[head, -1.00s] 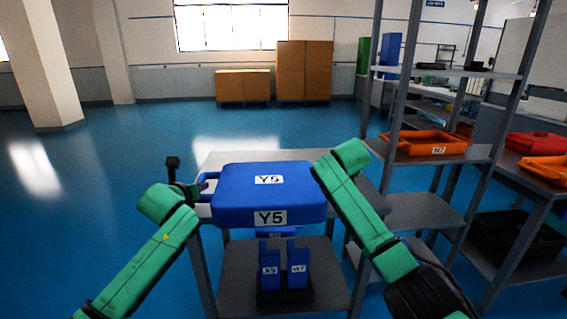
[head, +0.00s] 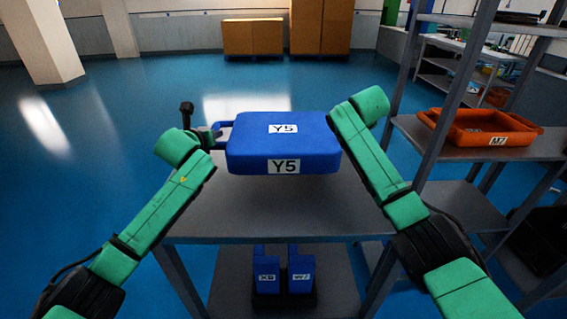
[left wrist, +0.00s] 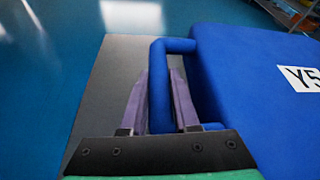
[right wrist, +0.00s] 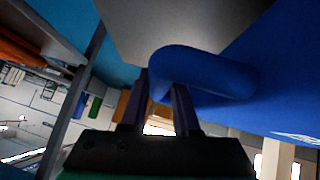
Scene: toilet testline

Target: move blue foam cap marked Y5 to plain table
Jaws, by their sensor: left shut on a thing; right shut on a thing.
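The blue foam cap marked Y5 (head: 283,147) is held level between my two arms, over a plain grey table (head: 270,205). Its top and front carry white Y5 labels. My left gripper (left wrist: 157,100) is shut on the cap's handle loop at the left side; the cap body also shows in the left wrist view (left wrist: 235,90). My right gripper (right wrist: 160,100) is shut on the handle at the other side, by the cap's blue body (right wrist: 270,80). In the head view my right arm hides that handle. A shadow on the tabletop lies under the cap.
Below the tabletop, a lower shelf holds blue pieces labelled X5 (head: 267,275) and W7 (head: 301,275) in a dark holder. A grey rack (head: 455,110) with an orange tray (head: 482,128) stands close at right. Open blue floor lies at left.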

